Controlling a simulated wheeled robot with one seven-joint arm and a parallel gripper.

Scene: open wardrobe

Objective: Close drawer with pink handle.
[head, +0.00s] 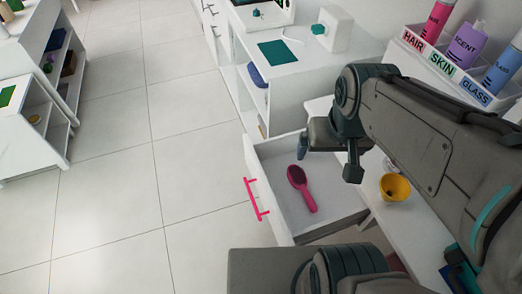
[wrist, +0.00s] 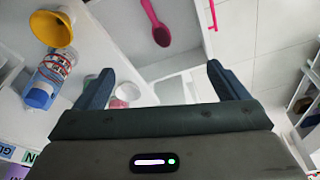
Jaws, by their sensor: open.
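The drawer (head: 328,205) stands pulled out from a white unit in the head view, with a pink handle (head: 256,199) on its front panel. A pink hairbrush (head: 301,188) lies inside it. In the wrist view the handle (wrist: 213,15) shows at the top, and the hairbrush (wrist: 158,26) lies left of it. My gripper (wrist: 155,80) is open and empty, with its two dark fingers spread wide.
A yellow cup (head: 395,187) stands on the white surface right of the drawer. A bottle with a blue cap (wrist: 48,78) stands near it. A rack of labelled bottles (head: 460,66) is at upper right. Tiled floor (head: 110,200) left of the drawer is clear.

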